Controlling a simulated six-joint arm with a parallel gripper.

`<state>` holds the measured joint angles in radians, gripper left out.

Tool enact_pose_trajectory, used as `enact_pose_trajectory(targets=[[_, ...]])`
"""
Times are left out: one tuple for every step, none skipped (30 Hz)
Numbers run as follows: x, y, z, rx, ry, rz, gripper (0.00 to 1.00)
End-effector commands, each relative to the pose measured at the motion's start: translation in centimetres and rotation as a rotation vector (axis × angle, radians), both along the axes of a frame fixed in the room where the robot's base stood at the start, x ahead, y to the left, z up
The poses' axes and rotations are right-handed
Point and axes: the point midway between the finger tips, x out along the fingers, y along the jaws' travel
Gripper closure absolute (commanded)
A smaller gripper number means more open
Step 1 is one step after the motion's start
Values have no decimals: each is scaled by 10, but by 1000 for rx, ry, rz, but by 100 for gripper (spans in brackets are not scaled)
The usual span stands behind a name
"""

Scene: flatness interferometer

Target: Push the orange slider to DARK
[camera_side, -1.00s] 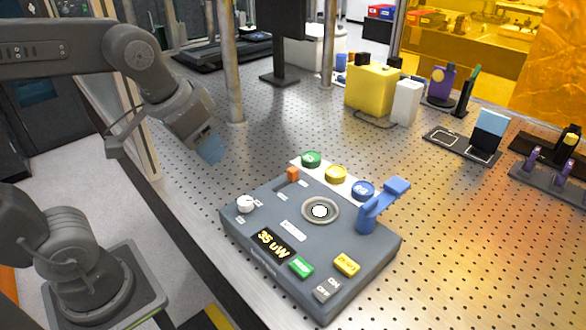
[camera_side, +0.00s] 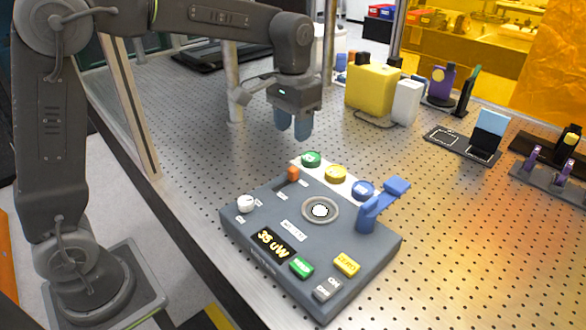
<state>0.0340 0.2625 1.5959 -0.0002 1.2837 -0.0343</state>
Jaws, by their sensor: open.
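The orange slider (camera_side: 293,174) is a small block at the back left edge of the grey instrument box (camera_side: 330,251). Small white labels lie close to it, too small to read. My gripper (camera_side: 293,127) hangs above and behind the slider, pointing down, with its two blue fingers apart and nothing between them. It does not touch the slider or the box. The display (camera_side: 271,244) on the box reads about 35 uW.
Green (camera_side: 311,159), yellow (camera_side: 336,174) and blue (camera_side: 363,190) round pieces sit on a white strip behind the box. A blue lever (camera_side: 378,205) rises at its right. A white knob (camera_side: 245,204) is at left. A yellow box (camera_side: 371,88) stands farther back.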

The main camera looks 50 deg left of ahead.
Motion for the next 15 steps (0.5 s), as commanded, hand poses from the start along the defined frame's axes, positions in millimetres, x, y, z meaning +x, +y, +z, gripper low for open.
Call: enact_pose_trajectory(targets=[[-1,0,-12,0,5,0,53],[-1,0,-18,0,5,0,53],[-1,0,-27,0,5,0,53],[-1,0,-33,0,6,0,53],[-1,0,-39,0,5,0,53],[-1,0,-48,0,5,0,53],[-1,0,-54,0,5,0,53],[-1,0,-60,0,4,0,53],[-1,0,-67,0,5,0,53],[-1,0,-72,0,3,0,53],[-1,0,-78,0,3,0,53],[-1,0,-84,0,4,0,53],[-1,0,-88,0,3,0,53],[0,0,-92,0,2,0,53],[0,0,-96,0,2,1,53]])
